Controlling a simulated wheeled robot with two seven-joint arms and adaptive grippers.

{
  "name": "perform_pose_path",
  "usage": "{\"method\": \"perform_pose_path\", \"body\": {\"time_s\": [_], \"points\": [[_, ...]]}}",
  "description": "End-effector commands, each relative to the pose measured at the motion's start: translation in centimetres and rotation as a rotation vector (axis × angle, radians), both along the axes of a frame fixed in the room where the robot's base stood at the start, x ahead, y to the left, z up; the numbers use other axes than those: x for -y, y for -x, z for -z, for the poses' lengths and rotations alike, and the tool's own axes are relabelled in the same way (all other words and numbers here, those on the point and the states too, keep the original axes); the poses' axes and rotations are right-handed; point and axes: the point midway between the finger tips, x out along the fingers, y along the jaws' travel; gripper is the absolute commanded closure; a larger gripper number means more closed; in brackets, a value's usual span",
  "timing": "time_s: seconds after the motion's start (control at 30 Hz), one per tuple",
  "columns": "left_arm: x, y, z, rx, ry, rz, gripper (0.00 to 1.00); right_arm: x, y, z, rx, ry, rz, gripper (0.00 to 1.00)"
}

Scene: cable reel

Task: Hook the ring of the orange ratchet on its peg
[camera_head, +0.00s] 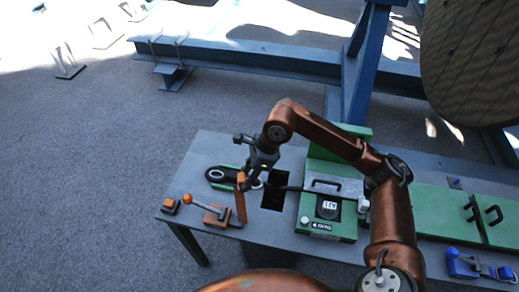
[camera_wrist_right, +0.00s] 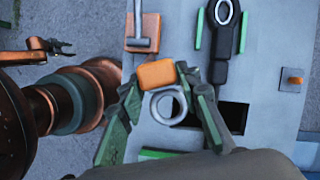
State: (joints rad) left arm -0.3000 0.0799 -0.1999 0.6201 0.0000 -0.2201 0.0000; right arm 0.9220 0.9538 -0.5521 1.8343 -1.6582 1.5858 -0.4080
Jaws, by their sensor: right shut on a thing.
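The orange ratchet (camera_wrist_right: 157,73) sits between the green fingers of my right gripper (camera_wrist_right: 166,92), which is shut on it. Its grey ring (camera_wrist_right: 176,104) faces the right wrist camera over the grey table. In the head view my right gripper (camera_head: 256,178) is above the table, beside the dark opening. An upright orange piece (camera_head: 241,206) shows just below its fingers; I cannot tell if it is the same ratchet. A small orange base with a short peg (camera_wrist_right: 292,82) stands apart, to the right in the wrist view. A dark gripper (camera_wrist_right: 55,47) shows at the left there, its opening unclear.
A black tool with a ringed end (camera_wrist_right: 222,14) lies between green rails. An orange block with a lever (camera_head: 214,214) and a small orange block (camera_head: 170,206) are on the table's left part. A green case (camera_head: 326,226) stands right of the opening (camera_head: 273,192).

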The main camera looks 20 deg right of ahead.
Motion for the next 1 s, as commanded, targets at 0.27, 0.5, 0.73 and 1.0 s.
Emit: {"method": "perform_pose_path", "body": {"time_s": [0.27, 0.5, 0.73, 1.0], "points": [[0.0, 0.5, 1.4, -0.008, 0.0, 0.0, 0.6, 1.1, -2.5, 0.2, 0.0, -0.001, -0.038, 0.99], [0.0, 0.8, 2.4, -0.014, 0.0, 0.0, 0.6, 2.1, -4.6, 0.1, 0.0, -0.001, -0.073, 0.99], [0.0, 1.2, 3.3, -0.02, 0.0, 0.001, 0.6, 3.0, -6.6, 0.1, 0.0, -0.002, -0.107, 0.99], [0.0, 1.6, 4.4, -0.027, 0.0, 0.001, 0.6, 4.0, -8.9, 0.1, -0.001, -0.003, -0.146, 0.99]]}}
